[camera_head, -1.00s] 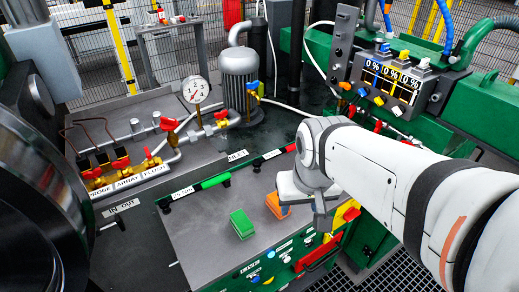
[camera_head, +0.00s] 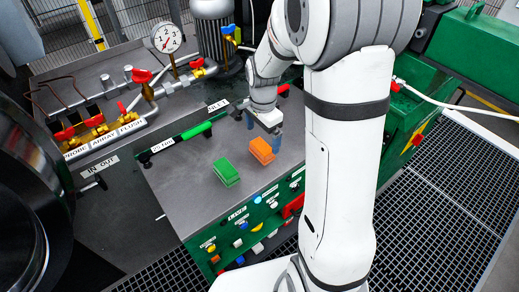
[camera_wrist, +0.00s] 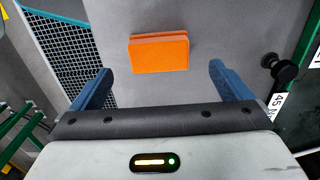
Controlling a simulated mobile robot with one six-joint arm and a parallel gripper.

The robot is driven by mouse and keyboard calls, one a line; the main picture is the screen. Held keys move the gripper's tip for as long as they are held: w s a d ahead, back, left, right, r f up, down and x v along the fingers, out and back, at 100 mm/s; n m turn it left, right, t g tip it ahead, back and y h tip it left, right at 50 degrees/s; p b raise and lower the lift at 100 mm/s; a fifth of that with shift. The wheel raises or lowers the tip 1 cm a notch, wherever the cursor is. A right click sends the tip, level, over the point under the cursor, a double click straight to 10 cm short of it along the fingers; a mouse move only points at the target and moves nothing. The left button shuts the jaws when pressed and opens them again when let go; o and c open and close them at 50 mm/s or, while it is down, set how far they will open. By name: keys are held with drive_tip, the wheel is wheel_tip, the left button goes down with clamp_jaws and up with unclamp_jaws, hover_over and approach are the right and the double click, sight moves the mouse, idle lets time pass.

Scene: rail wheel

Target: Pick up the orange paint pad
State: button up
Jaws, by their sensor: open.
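The orange paint pad (camera_head: 262,151) lies on the grey top of the green cabinet, to the right of a green pad. It also shows in the wrist view (camera_wrist: 159,53), lying ahead of and between my open fingers, with a gap to them. My gripper (camera_head: 264,128) is above the cabinet top, just behind the orange pad in the head view. In the wrist view my gripper (camera_wrist: 162,85) has its two blue fingers spread wide, with nothing between them.
The green pad (camera_head: 225,172) lies left of the orange one. A green-handled bar (camera_head: 196,131) runs along the cabinet's far left edge. Knobs and buttons (camera_head: 257,227) line the front panel. Pipes, red valves and a pressure gauge (camera_head: 166,38) stand at the back left.

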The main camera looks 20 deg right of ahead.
sight(262, 146)
drive_tip(key=f, duration=0.5)
drive_tip(key=shift+s+f, duration=0.2)
drive_tip(key=shift+f, duration=0.2)
drive_tip(key=shift+c, duration=0.6)
drive_tip(key=c, duration=1)
drive_tip(key=shift+o, duration=0.2)
drive_tip(key=shift+r, duration=0.1)
wheel_tip(262, 146, up, 10)
drive_tip(key=shift+f, duration=0.1)
drive_tip(key=o, duration=0.4)
drive_tip(key=c, duration=0.3)
